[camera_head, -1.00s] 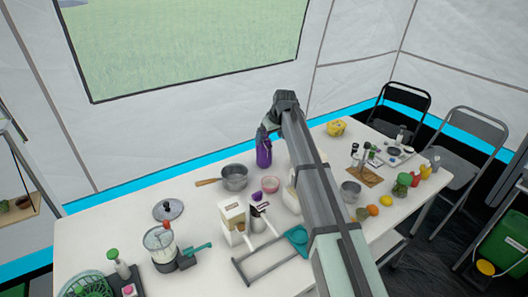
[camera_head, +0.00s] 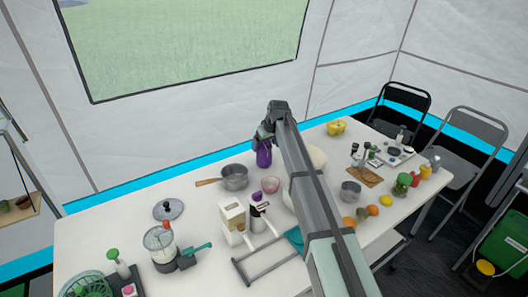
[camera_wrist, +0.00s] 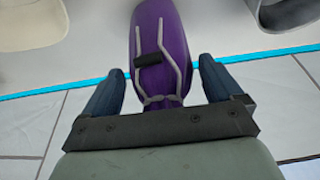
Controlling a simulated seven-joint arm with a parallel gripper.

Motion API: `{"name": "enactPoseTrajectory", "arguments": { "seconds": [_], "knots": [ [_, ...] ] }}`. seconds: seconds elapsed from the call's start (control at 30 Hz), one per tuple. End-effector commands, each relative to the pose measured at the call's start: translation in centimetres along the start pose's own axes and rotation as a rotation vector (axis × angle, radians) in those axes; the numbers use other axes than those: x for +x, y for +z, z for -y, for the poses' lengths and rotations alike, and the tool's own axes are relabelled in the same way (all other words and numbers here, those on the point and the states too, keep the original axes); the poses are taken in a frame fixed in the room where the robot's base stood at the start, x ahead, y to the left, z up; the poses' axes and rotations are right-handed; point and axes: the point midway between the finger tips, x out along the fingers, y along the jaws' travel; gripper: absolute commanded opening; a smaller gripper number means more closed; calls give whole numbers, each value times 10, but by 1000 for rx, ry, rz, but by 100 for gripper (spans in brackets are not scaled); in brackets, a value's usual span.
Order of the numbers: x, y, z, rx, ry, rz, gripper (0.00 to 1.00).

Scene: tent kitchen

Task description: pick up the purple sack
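The purple sack (camera_head: 264,155) stands on the white table near its far edge, just below my gripper (camera_head: 266,132). My gripper hides the sack's top in the head view. In the wrist view the purple sack (camera_wrist: 170,25) shows a pale drawstring with a dark toggle, its tied neck towards my palm. My gripper's two dark fingers (camera_wrist: 163,65) stand apart on either side of the sack's neck end. Gaps show between each finger and the sack, so the gripper is open and holds nothing.
A metal saucepan (camera_head: 234,178) and a pink bowl (camera_head: 270,184) stand close in front of the sack. A white bowl (camera_head: 318,157) is partly behind my arm. A yellow pot (camera_head: 336,127) is farther right. The tent wall rises behind the table.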

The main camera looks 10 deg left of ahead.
Motion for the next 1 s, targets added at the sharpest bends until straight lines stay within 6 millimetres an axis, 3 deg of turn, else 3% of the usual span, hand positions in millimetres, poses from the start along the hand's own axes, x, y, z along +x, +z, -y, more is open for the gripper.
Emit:
{"name": "enactPoseTrajectory", "arguments": {
  "seconds": [0.07,0.57,0.83,1.0],
  "knots": [
    [0,0,0,0,0,0,85],
    [0,0,0,0,0,0,37],
    [-2,-1,0,0,0,0,36],
    [-18,-9,0,0,0,-1,36]
  ]
}}
